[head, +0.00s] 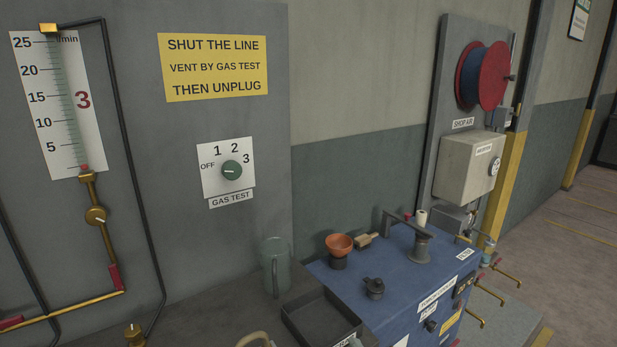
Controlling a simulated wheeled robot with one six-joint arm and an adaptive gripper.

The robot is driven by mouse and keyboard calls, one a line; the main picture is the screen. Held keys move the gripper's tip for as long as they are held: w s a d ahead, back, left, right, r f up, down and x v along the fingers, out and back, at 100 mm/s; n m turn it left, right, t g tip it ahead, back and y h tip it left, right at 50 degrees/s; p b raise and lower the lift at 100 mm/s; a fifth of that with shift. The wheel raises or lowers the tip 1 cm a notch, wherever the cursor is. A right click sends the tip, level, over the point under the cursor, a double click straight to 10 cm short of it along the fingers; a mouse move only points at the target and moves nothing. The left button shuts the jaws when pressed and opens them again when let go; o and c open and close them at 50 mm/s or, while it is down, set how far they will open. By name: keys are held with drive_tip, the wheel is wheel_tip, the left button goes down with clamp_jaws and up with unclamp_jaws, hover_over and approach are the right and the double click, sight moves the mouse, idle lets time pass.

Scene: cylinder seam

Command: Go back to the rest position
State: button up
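My gripper and arm are not in view in the head view, so their pose and whether the gripper is open or shut are hidden.
A blue cabinet (398,262) carries an orange bowl (339,243) and a dark fitting (374,288). A black tray (292,312) and a grey-green jug (275,262) stand left of it. A hose reel (490,76) hangs at the right. Floor at far right looks clear.

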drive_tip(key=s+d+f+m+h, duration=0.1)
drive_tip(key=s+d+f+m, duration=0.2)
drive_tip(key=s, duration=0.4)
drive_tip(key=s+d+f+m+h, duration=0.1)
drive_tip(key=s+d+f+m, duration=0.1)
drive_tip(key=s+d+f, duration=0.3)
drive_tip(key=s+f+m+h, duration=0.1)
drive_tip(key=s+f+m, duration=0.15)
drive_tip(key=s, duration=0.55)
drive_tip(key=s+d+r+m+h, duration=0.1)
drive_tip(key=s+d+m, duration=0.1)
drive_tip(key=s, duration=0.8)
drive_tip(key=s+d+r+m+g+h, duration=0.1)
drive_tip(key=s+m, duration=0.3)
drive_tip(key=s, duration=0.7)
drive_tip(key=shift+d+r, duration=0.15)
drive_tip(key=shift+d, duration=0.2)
